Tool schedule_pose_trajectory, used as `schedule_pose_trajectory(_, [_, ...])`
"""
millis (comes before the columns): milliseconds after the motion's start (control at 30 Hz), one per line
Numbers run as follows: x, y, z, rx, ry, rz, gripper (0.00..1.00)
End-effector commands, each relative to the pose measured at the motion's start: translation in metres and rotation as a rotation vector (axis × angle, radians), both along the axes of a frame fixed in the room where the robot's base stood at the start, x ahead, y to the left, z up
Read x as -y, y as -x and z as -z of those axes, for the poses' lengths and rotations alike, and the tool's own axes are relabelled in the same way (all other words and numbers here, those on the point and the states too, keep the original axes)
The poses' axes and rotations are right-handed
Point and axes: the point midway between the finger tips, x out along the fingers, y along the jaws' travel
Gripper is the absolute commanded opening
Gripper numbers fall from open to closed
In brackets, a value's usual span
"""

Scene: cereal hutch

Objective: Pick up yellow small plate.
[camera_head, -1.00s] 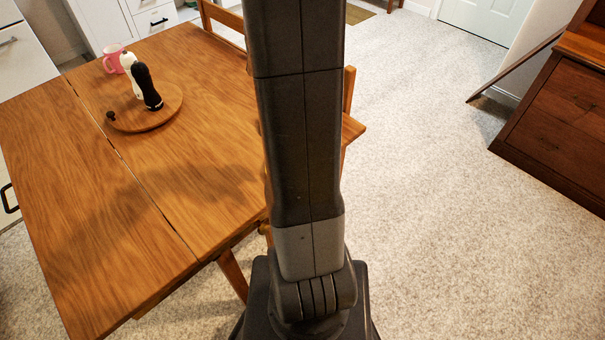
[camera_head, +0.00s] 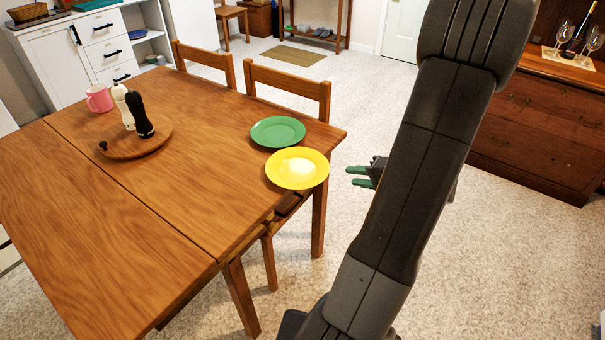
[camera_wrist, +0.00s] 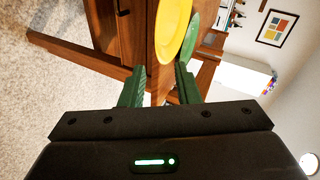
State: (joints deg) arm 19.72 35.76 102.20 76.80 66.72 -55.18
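The yellow small plate (camera_head: 297,168) lies at the table's right edge in the head view, and its rim reaches slightly past the edge. My arm hides part of the gripper in the head view.
A green plate (camera_head: 278,131) lies just behind the yellow one on the wooden table (camera_head: 130,205). A round wooden tray (camera_head: 150,144) holds a white and a black mill. A pink mug (camera_head: 99,99) stands behind. Chairs (camera_head: 290,85) stand along the far side. Carpet at right is clear.

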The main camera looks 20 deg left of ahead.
Motion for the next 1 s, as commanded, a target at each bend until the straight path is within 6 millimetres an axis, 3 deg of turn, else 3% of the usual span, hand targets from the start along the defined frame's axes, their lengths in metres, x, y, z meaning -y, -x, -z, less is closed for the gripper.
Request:
schedule_pose_trajectory(100, [-0.022,-0.010,0.012,-0.003,0.001,-0.006,0.29])
schedule_pose_trajectory(300, [-0.044,-0.022,0.024,-0.001,0.002,-0.005,0.29])
schedule_pose_trajectory(567, [-0.055,-0.029,0.031,-0.002,0.002,-0.004,0.29])
schedule_pose_trajectory(833, [-0.083,-0.047,0.049,-0.002,0.003,-0.006,0.29])
schedule_pose_trajectory(1000, [-0.086,-0.050,0.051,0.000,0.004,-0.003,0.29])
